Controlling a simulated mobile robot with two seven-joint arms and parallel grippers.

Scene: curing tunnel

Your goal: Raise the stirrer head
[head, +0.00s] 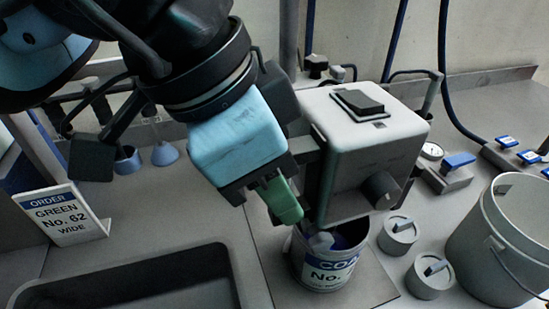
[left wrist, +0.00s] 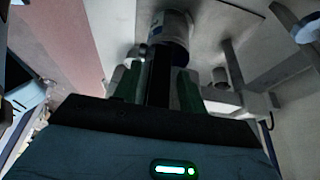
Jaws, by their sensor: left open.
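The stirrer head (head: 365,150) is a pale grey box with a dark switch plate on top and a black knob (head: 380,190) on its front. It sits low over an open can (head: 325,266) with a blue and white label. My left gripper (head: 284,200), with green fingers, is at the head's left side, close to a dark bracket there. In the left wrist view the open fingers (left wrist: 157,82) stand on either side of a dark bar (left wrist: 158,75), and a pale can (left wrist: 170,28) shows beyond. I cannot tell whether the fingers touch the bar. My right gripper is out of view.
An order card (head: 60,213) reads "GREEN No. 62 WIDE". A dark tray (head: 130,275) lies at front left. A grey bucket (head: 510,240) and two small lidded pots (head: 398,235) stand right of the can. A gauge (head: 432,151) is behind them.

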